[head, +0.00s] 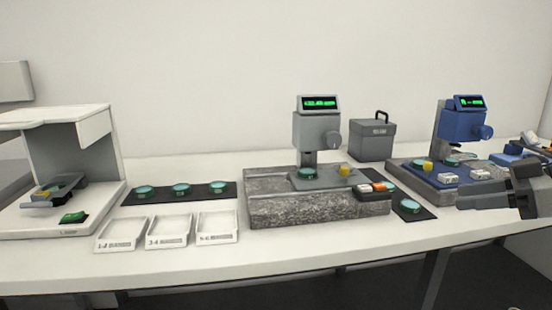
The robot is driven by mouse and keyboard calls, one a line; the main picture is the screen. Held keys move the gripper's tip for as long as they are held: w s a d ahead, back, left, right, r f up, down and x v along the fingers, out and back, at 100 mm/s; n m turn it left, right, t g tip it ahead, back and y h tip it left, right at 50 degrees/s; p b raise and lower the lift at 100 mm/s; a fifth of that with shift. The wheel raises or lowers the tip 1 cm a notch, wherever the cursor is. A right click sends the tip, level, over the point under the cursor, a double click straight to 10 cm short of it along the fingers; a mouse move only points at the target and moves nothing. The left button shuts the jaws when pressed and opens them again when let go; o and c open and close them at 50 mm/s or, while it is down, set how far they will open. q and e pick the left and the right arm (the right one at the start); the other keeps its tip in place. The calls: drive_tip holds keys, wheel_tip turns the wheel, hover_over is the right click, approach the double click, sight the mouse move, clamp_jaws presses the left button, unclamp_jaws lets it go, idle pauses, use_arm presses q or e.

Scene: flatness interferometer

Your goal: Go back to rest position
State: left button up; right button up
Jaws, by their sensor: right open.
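My right gripper (490,198) is at the far right, its dark grey fingers pointing left over the front right of the table. It is open, and I see nothing held in it. It overlaps the front right of the blue instrument's base in the picture; whether they touch, I cannot tell. My left gripper is not in view. The white interferometer (97,122) stands at the far left, with a grey stage and a green-lit panel. Teal discs lie in a row on a dark mat (216,188).
Three labelled white trays (170,242) line the front left. A grey gauge (316,127) on a granite block (320,208) stands mid-table. A blue gauge (459,124) stands right of a grey lidded box (372,142). A small dark mat (426,213) holds one disc.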

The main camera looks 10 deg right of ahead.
drive_tip(key=s+a+f+m+g+h+p, duration=0.1)
drive_tip(key=a+f+m+h+p, duration=0.15)
drive_tip(key=f, duration=1.05)
drive_tip(key=s+a+f+m+h+p, duration=0.15)
drive_tip(key=a+f, duration=0.25)
drive_tip(key=f, duration=0.8)
drive_tip(key=s+a+f+m+p, duration=0.1)
drive_tip(key=s+a+f, duration=0.45)
drive_tip(key=a, duration=0.25)
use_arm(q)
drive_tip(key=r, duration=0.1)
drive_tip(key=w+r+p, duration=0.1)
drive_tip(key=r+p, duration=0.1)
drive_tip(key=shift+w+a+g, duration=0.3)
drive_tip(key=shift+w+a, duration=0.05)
use_arm(e)
drive_tip(key=s+a+r+m+t+h, duration=0.1)
drive_tip(key=s+a, duration=0.4)
drive_tip(key=a, duration=0.6)
drive_tip(key=shift+s+r+m+t+h, duration=0.3)
drive_tip(key=shift+s+m+t+h, duration=0.1)
drive_tip(key=shift+t, duration=0.4)
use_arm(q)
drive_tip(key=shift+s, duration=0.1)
